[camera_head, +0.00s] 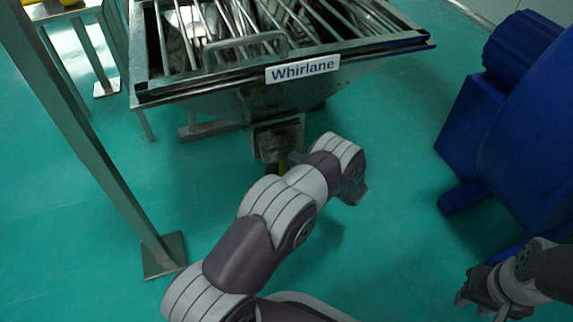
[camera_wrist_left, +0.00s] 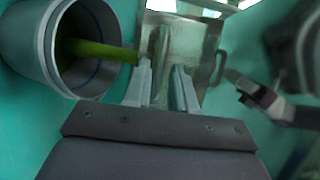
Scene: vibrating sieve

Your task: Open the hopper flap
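The steel hopper (camera_head: 240,103) with its "Whirlane" label stands at the top middle of the head view. Its outlet with the flap (camera_head: 280,138) hangs below the front. In the left wrist view a steel plate, apparently the flap (camera_wrist_left: 190,45), is straight ahead, with a loop handle (camera_wrist_left: 219,66) at its right edge. My left gripper (camera_wrist_left: 162,75) is open, its two fingers apart in front of the plate; contact cannot be told. My arm mostly hides it in the head view. My right gripper (camera_head: 476,293) is at the lower right, away from the hopper, its fingers apart.
A grey round pipe (camera_wrist_left: 48,45) with a green bar (camera_wrist_left: 95,50) is left of the fingers. A steel post (camera_head: 100,150) stands at the left. A blue machine (camera_head: 530,120) fills the right. Green floor (camera_head: 400,240) is clear between.

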